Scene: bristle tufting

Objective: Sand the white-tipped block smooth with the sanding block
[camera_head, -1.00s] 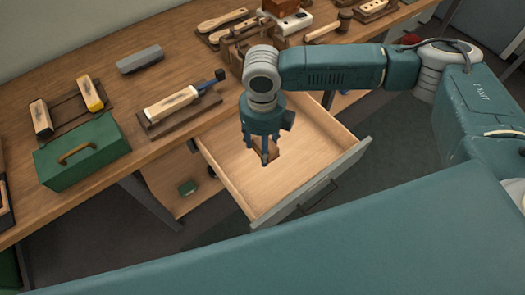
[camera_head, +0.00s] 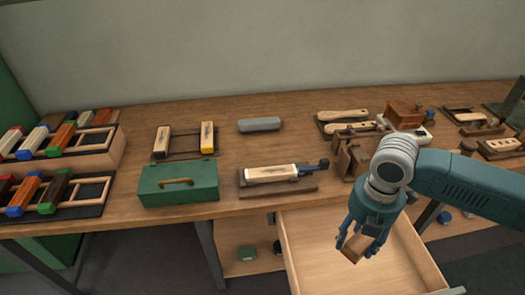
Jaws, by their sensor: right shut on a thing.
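A pale wooden block (camera_head: 270,173) lies in a dark clamp fixture (camera_head: 283,188) near the table's front edge. My right gripper (camera_head: 355,245) is shut on a small brown block, which looks like the sanding block (camera_head: 352,250). It holds it over the open drawer (camera_head: 320,270), to the right of and nearer than the clamped block. The fingers hide part of the held block. My left gripper is not in view.
A green toolbox (camera_head: 178,190) stands left of the fixture. A grey block (camera_head: 259,125) lies behind. Racks of colour-tipped blocks (camera_head: 60,170) are at the left. A wooden stand (camera_head: 350,155) and brushes (camera_head: 345,115) lie to the right. Table space is clear around the grey block.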

